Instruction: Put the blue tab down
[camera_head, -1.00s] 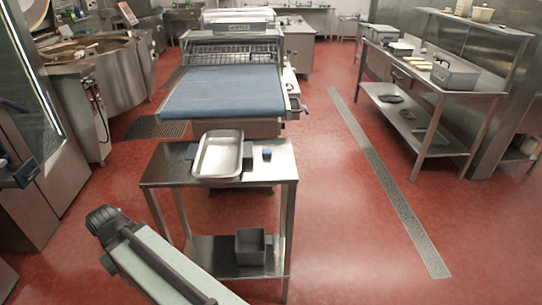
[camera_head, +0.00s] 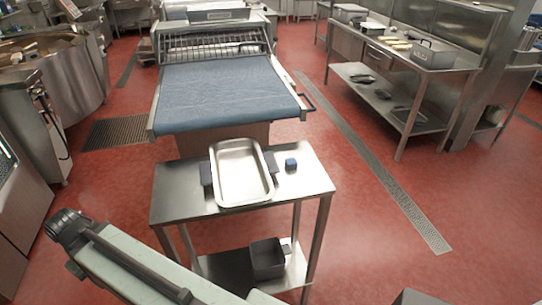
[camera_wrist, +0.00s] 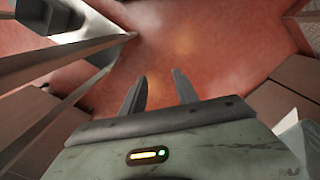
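The gripper is away from the blue block, which is not seen in the wrist view. The fingers are not visible in the head view.
A dark bin (camera_head: 267,258) stands on the table's lower shelf. A dark item (camera_head: 206,178) shows at the tray's left edge. A machine with a blue belt (camera_head: 225,95) stands behind the table. Red floor (camera_head: 385,240) is open to the right.

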